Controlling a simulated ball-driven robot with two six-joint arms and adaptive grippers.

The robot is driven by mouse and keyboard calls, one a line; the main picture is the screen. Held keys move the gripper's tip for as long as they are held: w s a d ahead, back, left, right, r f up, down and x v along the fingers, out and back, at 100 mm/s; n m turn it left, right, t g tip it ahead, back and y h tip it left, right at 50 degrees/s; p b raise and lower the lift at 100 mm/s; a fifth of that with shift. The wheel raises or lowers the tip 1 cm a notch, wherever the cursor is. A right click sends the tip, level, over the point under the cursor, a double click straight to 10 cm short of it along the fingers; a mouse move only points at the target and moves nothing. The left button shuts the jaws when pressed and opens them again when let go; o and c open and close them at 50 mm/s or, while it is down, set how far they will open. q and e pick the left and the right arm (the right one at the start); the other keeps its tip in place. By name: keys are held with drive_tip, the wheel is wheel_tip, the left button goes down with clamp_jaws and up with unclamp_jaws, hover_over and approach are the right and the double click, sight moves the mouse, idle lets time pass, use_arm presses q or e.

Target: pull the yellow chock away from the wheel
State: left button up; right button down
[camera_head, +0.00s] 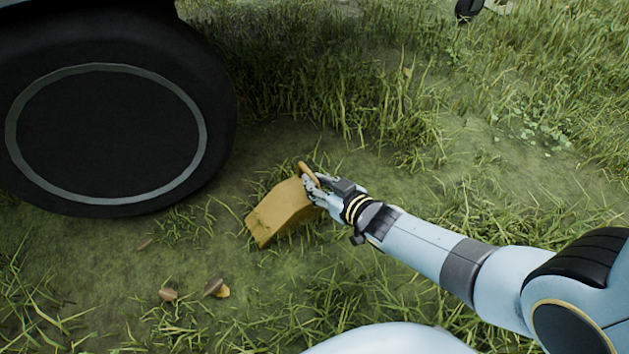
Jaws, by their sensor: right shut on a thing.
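The yellow chock (280,213) lies on the grass right of the wheel, in the middle of the head view. It is a wedge with a ring-like handle (309,174) at its upper right end. The large black wheel (105,135) with a grey ring stands at the left. A strip of open ground shows between the wheel and the chock. My right gripper (313,187) is shut on the chock at its handle end. The fingers partly hide the handle. My left gripper is not in view.
Dry leaves (216,288) lie on the ground below the chock. Taller grass (330,90) grows behind it. A small dark object (468,9) shows at the top right edge. The ground right of the chock looks free of large objects.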

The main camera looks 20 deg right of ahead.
drive_tip(key=shift+s, duration=0.15)
drive_tip(key=c, duration=1.2)
unclamp_jaws()
drive_tip(key=shift+s, duration=0.1)
drive_tip(key=shift+s+d+r, duration=0.1)
drive_tip(key=shift+s, duration=0.3)
drive_tip(key=v, duration=1.1)
